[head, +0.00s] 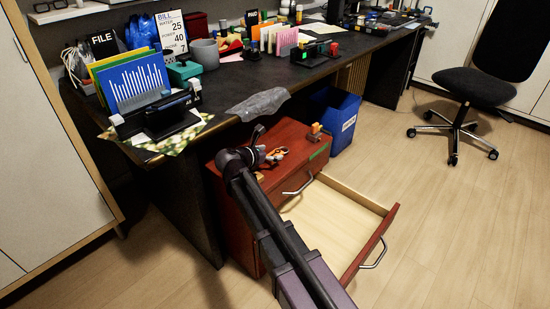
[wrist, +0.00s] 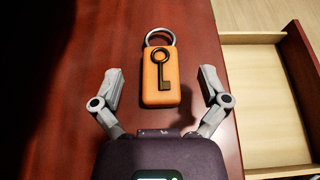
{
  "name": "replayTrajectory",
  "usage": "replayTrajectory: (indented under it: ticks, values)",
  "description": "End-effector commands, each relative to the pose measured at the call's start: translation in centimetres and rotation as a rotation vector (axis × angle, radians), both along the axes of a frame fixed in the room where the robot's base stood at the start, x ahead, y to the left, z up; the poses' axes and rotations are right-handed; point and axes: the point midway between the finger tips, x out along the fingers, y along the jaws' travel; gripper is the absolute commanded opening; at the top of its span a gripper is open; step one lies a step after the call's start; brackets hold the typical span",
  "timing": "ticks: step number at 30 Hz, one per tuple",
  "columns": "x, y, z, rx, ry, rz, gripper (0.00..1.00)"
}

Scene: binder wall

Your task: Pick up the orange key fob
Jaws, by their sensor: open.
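The orange key fob (wrist: 150,88) lies flat on the red-brown cabinet top (wrist: 75,125) in the wrist view. It has a grey metal ring at its far end and a dark key shape on its face. My gripper (wrist: 161,72) is open, with one finger to the left of the fob and one to the right. Gaps show on both sides, so neither finger touches it. In the head view my gripper (head: 267,156) is over the cabinet top, with a bit of orange showing by its fingers. My arm hides part of the cabinet there.
The cabinet's drawer (head: 338,222) is pulled open and empty. A small orange object (head: 316,131) stands at the cabinet's back edge. A blue bin (head: 341,118) is behind the cabinet. The dark desk (head: 258,78) holds files and stationery; a grey sheet (head: 258,104) hangs over its edge.

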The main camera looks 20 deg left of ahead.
Motion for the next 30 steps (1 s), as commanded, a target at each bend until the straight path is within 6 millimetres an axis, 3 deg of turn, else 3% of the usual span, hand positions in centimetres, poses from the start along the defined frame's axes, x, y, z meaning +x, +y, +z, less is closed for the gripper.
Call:
replayTrajectory:
  ticks: [12,30]
  values:
    - [3.7,-1.5,-1.8,-0.001,0.0,-0.002,0.94]
    - [3.8,-1.6,-1.7,0.0,0.0,0.0,0.94]
